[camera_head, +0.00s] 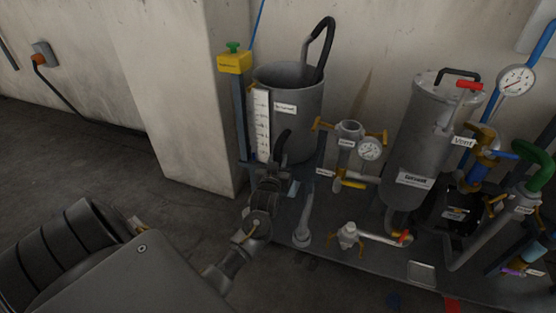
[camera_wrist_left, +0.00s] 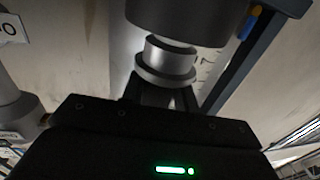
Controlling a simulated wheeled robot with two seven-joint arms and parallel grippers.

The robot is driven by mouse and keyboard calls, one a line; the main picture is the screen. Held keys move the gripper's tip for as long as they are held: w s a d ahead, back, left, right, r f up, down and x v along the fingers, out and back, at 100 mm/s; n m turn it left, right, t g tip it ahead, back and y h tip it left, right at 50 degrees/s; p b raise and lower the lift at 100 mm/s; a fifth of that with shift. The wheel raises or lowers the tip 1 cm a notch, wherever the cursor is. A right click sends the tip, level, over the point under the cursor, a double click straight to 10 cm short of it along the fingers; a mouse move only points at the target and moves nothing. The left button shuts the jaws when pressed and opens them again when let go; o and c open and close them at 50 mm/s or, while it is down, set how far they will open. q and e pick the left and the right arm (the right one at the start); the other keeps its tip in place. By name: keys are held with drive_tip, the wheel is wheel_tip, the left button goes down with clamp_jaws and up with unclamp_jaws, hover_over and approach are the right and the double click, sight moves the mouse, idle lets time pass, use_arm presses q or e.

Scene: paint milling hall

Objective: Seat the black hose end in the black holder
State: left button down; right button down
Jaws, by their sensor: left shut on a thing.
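My left gripper (camera_head: 270,182) is beside the front of the grey tank, shut on a part with a metal collar. In the left wrist view the collar (camera_wrist_left: 168,62) sits at the fingers (camera_wrist_left: 160,95), with a thick dark cylinder (camera_wrist_left: 190,18) beyond it. In the head view a short dark curved piece (camera_head: 283,146) rises just above the gripper, in front of the tank; it looks like the black hose end. Another black hose (camera_head: 322,48) arches out of the tank's top. A black block with a label (camera_head: 458,213) stands at right; I cannot tell whether it is the black holder.
The grey tank (camera_head: 304,100) has a white scale (camera_head: 262,125) and a blue post with a yellow top (camera_head: 235,63) on its left. A grey upright pipe (camera_head: 305,215), valves, gauges and a labelled vessel (camera_head: 420,130) crowd the right. Floor at left is open.

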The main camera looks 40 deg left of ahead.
use_arm(q)
drive_tip(key=shift+f+b, duration=0.3)
drive_tip(key=shift+f, duration=0.2)
drive_tip(key=c, duration=1)
unclamp_jaws()
drive_tip(key=shift+o, duration=0.2)
drive_tip(key=shift+f, duration=0.15)
